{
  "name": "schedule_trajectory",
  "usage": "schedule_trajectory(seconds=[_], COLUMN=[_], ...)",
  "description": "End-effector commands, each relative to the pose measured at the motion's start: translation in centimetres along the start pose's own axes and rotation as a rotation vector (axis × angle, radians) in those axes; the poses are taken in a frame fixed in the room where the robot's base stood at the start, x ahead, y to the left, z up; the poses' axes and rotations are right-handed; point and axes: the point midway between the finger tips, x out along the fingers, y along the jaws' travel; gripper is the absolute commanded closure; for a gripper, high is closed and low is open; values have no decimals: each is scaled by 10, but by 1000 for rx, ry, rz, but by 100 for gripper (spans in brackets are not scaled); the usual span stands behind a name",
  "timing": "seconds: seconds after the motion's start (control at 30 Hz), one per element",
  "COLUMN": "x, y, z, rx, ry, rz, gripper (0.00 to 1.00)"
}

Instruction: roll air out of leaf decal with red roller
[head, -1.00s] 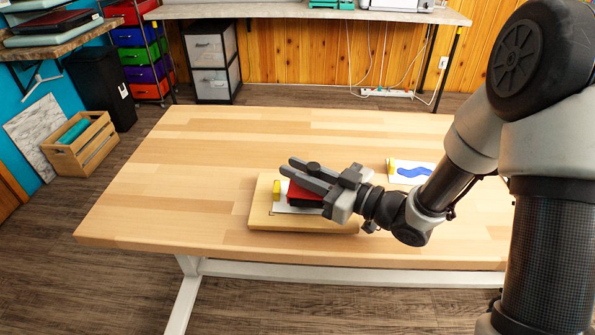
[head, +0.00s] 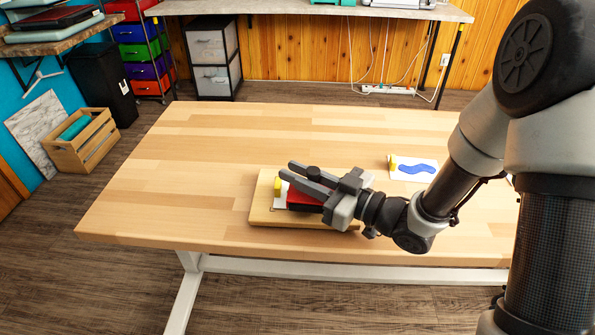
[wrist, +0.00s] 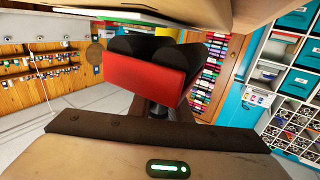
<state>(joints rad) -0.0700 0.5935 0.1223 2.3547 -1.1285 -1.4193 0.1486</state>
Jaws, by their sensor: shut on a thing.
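The red roller (head: 303,199) rests over a white sheet (head: 282,204) on a light wooden board (head: 262,215) on the table. Its red body and dark cylinders also fill the top middle of the wrist view (wrist: 152,87). A black knob (head: 314,173) stands on top of the roller. My gripper (head: 307,178) reaches in from the right and is shut on this knob. A yellow piece (head: 278,186) sits at the sheet's left end. No leaf decal shows; the roller and my gripper cover most of the sheet. Whether the roller presses on it, I cannot tell.
A white card with a blue wavy decal (head: 417,169) and a yellow piece at its left end lies on the table, behind and right of the board. The wooden table (head: 180,185) is bare on the left and at the back.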

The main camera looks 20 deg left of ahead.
Motion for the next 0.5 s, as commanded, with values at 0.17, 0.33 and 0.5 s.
schedule_trajectory(seconds=[0.17, 0.33, 0.5], x=[0, 0, 2], y=[0, 0, 3], z=[5, 10, 9], rx=[1, 0, 0], ry=[1, 1, 1], rz=[0, 0, 0], gripper=[100, 100, 100])
